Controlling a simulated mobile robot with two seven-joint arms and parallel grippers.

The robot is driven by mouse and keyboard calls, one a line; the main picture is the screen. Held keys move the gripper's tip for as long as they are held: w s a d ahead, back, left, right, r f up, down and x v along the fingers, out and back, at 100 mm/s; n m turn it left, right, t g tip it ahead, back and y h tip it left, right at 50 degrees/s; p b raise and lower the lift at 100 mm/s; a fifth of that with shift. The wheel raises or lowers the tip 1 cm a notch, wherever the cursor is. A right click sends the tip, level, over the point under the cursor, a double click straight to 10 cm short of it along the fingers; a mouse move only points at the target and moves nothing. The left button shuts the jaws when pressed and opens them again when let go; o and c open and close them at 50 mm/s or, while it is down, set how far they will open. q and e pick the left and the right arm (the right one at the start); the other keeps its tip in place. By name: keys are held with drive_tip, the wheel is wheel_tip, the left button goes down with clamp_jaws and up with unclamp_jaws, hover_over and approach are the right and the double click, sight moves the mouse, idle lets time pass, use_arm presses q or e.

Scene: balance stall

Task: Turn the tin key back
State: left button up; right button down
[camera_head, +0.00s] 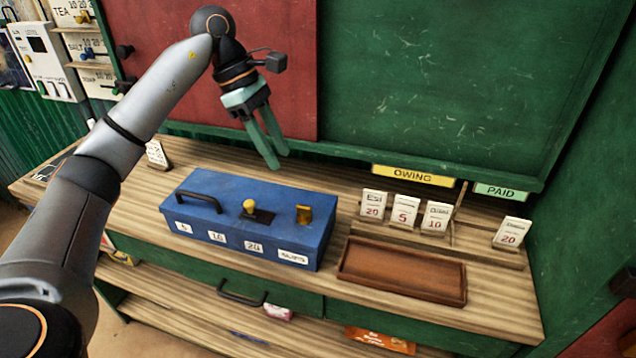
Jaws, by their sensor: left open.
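The blue tin (275,215) stands on the wooden counter, with a dark handle (198,201) at its left end. A yellow knob (249,206) sits on a dark plate in its top. A brass-coloured upright piece (304,214) stands to the knob's right; I cannot tell for sure which of the two is the key. White labels run along the tin's front. My left gripper (277,160) is open and empty, with teal fingers pointing down. It appears above and behind the tin, apart from the knob and the brass piece. My right gripper is not in view.
An empty brown tray (402,293) lies right of the tin. Cards (404,212) stand under the OWING sign (413,175), and one card (511,233) stands under the PAID sign (501,191). A green board (450,80) rises behind. A drawer handle (241,296) juts out below.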

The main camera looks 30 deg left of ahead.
sight(303, 205)
use_arm(q)
drive_tip(key=x, duration=1)
drive_tip(key=shift+s+d+f, duration=0.1)
drive_tip(key=shift+f, duration=0.35)
drive_tip(key=shift+d+f, duration=0.25)
drive_tip(key=shift+f, duration=0.4)
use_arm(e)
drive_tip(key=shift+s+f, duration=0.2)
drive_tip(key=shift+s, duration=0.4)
use_arm(q)
drive_tip(key=shift+c, duration=0.4)
clamp_jaws()
